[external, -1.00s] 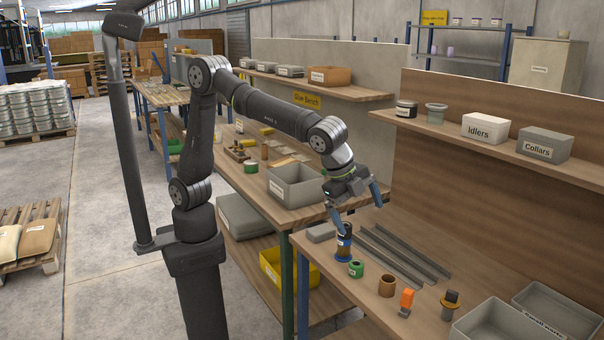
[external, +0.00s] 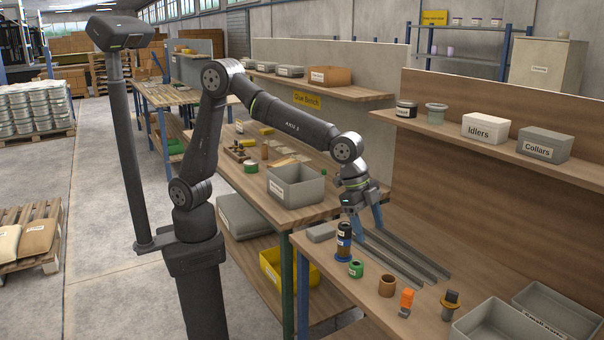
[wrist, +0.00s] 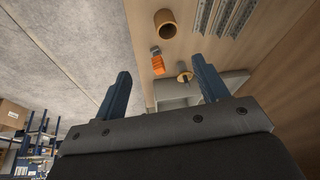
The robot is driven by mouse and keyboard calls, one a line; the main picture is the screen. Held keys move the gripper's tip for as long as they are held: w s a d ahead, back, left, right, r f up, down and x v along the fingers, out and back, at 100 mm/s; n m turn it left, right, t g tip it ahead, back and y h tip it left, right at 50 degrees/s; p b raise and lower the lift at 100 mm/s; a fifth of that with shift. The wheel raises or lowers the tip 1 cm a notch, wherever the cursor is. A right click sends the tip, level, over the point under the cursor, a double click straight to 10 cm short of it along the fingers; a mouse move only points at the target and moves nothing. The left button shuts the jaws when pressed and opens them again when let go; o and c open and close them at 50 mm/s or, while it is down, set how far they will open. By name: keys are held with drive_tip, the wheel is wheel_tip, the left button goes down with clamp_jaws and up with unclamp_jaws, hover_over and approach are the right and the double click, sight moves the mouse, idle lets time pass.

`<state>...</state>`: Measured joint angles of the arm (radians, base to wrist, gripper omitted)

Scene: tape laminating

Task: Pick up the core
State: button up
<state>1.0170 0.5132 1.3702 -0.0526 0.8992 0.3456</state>
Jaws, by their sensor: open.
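The core, a short brown tube (external: 387,285), stands upright on the near workbench, between a green roll (external: 356,269) and an orange tool (external: 406,300). In the wrist view the core (wrist: 165,23) shows at the top, its hollow end visible, beyond my fingertips. My gripper (external: 367,221) is open and empty, its blue fingers pointing down over the bench, behind and left of the core. Its fingers stand wide apart in the wrist view (wrist: 160,72). A dark stack with a blue base (external: 343,240) stands close to the fingers in the picture.
Long grey rails (external: 405,253) lie on the bench behind the core. A shelf (external: 480,140) with bins hangs above the bench.

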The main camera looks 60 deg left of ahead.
drive_tip(key=w, duration=0.1)
drive_tip(key=n, duration=0.1)
approach(387, 278)
drive_tip(key=x, duration=0.6)
drive_tip(key=shift+s+d+f, duration=0.1)
drive_tip(key=shift+s+f, duration=0.1)
drive_tip(key=shift+h, duration=0.3)
drive_tip(key=shift+w+a+x, duration=0.1)
drive_tip(key=shift+w+x, duration=0.05)
drive_tip(key=shift+x, duration=1.15)
drive_tip(key=shift+w+a+x, duration=0.1)
drive_tip(key=shift+x, duration=1.2)
drive_tip(key=c, duration=1.1)
